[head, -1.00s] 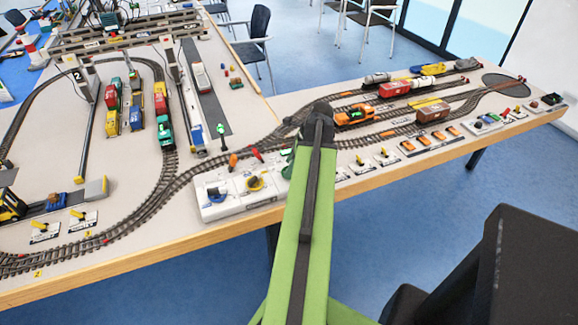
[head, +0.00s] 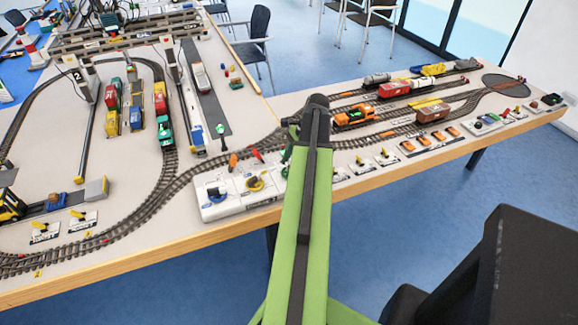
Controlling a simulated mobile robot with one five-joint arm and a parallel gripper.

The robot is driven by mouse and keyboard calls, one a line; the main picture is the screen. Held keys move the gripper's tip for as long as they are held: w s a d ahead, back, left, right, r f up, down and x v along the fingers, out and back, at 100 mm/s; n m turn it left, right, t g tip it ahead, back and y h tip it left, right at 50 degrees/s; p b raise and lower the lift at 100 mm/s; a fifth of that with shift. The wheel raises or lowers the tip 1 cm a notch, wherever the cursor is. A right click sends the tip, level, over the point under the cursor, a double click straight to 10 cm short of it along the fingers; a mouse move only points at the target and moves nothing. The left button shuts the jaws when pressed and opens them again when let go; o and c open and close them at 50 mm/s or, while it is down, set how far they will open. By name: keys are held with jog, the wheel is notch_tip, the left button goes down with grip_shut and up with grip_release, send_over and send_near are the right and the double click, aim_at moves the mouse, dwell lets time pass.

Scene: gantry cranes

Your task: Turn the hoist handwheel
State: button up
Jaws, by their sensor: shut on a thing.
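My green and black arm reaches up from the bottom middle over the table's front edge. Its dark upper joint covers the place behind it, and my gripper and its fingertips are hidden there. I cannot make out the hoist handwheel for certain. A white control box (head: 238,206) stands at the front edge just left of my arm. It carries a blue knob (head: 217,194), a yellow knob (head: 255,184), an orange lever (head: 233,160) and a red lever (head: 257,156). A small green part (head: 286,154) shows at my arm's left side; its nature is unclear.
Gantry crane legs stand at the left and back, one marked 2 (head: 80,77). A signal (head: 221,134) stands behind the box. Small switches line the front edge.

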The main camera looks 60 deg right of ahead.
jog(key=shift+d, duration=0.1)
jog(key=o, duration=1.3)
jog(key=shift+o, duration=0.3)
jog(key=shift+r, duration=0.1)
jog(key=p+v, duration=1.6)
jog(key=v, duration=0.1)
jog(key=shift+r, duration=0.15)
